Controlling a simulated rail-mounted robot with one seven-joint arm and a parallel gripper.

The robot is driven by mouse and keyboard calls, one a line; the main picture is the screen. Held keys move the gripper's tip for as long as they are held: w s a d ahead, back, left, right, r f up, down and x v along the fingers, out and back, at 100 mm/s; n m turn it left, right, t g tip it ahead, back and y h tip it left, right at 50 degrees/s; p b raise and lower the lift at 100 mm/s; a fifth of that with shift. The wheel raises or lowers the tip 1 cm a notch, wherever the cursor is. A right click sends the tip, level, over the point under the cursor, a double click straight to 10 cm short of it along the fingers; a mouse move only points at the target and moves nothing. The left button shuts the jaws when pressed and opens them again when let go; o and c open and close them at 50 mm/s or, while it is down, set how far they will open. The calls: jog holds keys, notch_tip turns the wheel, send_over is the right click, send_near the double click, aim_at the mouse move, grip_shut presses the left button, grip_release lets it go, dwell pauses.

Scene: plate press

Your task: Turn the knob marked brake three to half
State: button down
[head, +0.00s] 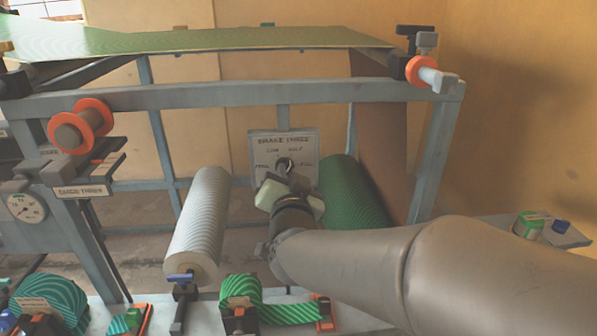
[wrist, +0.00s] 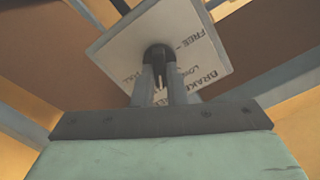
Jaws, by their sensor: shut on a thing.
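The brake three panel (head: 262,151) is a pale square plate on the frame, lettered "BRAKE THREE", with low and half at the top and free and full at the sides. Its dark round knob (head: 284,163) sits in the middle. My gripper (head: 287,175) is in front of the panel with its jaws shut on the knob. In the wrist view the panel (wrist: 190,30) is tilted and its words are upside down. The knob (wrist: 159,54) shows between my two finger ends (wrist: 161,75). Its pointer is hidden, so I cannot tell its setting.
A white ridged roll (head: 200,220) stands left of my gripper, and a green roll (head: 350,195) is close on the right. A grey frame rail (head: 230,95) runs above the panel. Green-striped reels (head: 240,290) lie below in front. An orange-flanged spool (head: 80,126) is at left.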

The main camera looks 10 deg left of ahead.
jog(key=c, duration=1.5)
grip_release()
jog(key=shift+o, duration=0.2)
jog(key=p+v, duration=0.2)
jog(key=v, duration=1)
jog(key=shift+p, duration=0.4)
jog(key=shift+r, duration=0.15)
